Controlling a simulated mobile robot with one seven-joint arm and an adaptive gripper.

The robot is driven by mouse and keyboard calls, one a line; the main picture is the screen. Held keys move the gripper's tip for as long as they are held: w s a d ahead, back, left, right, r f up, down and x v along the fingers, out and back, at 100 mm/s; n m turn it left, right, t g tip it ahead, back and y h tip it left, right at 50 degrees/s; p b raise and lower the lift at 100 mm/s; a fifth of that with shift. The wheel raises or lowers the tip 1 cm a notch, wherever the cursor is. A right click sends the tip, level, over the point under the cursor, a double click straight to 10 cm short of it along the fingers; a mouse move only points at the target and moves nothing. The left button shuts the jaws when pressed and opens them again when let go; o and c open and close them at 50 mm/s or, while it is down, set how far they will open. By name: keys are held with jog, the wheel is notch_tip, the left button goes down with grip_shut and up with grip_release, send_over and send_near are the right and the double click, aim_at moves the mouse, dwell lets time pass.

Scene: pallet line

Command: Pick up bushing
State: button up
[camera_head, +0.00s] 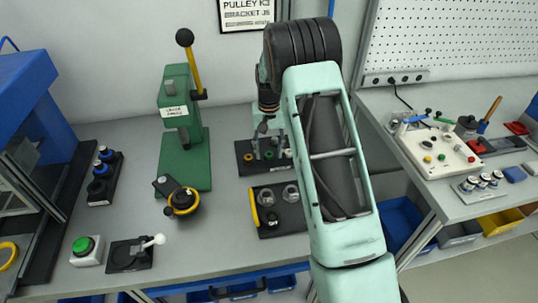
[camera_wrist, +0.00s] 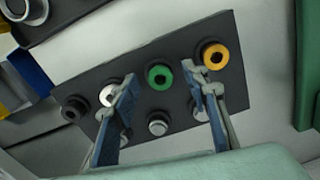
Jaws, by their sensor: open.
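A dark tray in the wrist view (camera_wrist: 183,92) bears several ring-shaped parts that look like bushings. They include a green one (camera_wrist: 160,76), a yellow one (camera_wrist: 215,56), a white one (camera_wrist: 107,95), a dark one (camera_wrist: 74,108) and a silver one (camera_wrist: 157,126). My gripper (camera_wrist: 160,73) is open above the tray, its two fingers apart on either side of the green bushing. The fingers partly hide the white one and other silver parts. In the head view the tray (camera_head: 243,148) lies under my gripper, with the yellow bushing (camera_head: 248,158) at its left; my arm hides its right side.
A second dark tray (camera_head: 270,233) with metal rings and a yellow part lies nearer on the table. A green press (camera_head: 184,150) stands to the left. A green button box (camera_head: 87,250) and a lever block (camera_head: 130,256) sit at the front left. My arm crosses the table's right side.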

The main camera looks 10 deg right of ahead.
jog(key=shift+f, duration=0.2)
jog(key=c, duration=0.9)
jog(key=shift+r, duration=0.1)
jog(key=shift+r, duration=0.6)
jog(key=s+d+r+b, duration=0.1)
jog(key=s+r, duration=0.3)
jog(key=s+d+r+b, duration=0.1)
jog(key=s+r, duration=0.3)
jog(key=s, duration=0.1)
jog(key=s+d+r+b, duration=0.1)
jog(key=s+r, duration=0.2)
jog(key=s, duration=0.1)
jog(key=shift+s+d+r, duration=0.3)
jog(key=shift+r, duration=0.1)
